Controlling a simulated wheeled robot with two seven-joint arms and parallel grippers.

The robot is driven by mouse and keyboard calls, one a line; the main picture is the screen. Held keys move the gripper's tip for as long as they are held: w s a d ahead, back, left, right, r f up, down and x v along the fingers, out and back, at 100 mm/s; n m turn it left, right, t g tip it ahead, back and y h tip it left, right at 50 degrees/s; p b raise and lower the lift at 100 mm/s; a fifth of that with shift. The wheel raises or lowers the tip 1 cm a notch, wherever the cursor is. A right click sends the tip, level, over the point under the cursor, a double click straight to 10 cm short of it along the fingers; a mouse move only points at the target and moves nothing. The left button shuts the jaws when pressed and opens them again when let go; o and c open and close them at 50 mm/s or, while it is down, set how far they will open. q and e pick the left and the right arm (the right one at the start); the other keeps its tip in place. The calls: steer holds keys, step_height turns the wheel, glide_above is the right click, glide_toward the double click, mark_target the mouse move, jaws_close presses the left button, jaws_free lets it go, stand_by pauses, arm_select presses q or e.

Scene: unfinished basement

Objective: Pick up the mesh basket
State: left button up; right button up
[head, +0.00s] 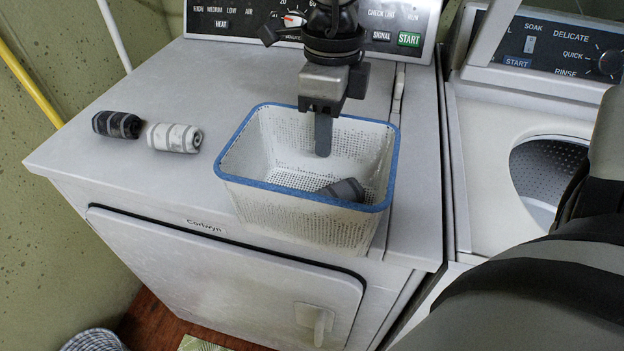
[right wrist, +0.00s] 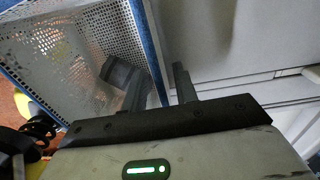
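The mesh basket (head: 290,207) is white with a blue rim and stands upright on the dryer top near its front right. A dark grey item (head: 342,190) lies inside it. My right gripper (head: 324,125) reaches down at the basket's far rim, one finger inside the basket and the other hidden behind the wall. In the right wrist view the two fingers (right wrist: 158,85) are apart, with the blue-rimmed wall (right wrist: 151,48) between them and a gap beside the outer finger. My left gripper is not seen.
A dark striped roll (head: 117,124) and a white striped roll (head: 174,137) lie on the dryer top (head: 200,85) left of the basket. The dryer's control panel (head: 235,18) rises behind. A washer (head: 490,120) with an open tub stands at right.

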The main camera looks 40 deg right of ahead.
step_height(320, 180, down, 2)
steer(key=shift+c, duration=0.3)
jaws_close()
steer(key=shift+r, duration=0.1)
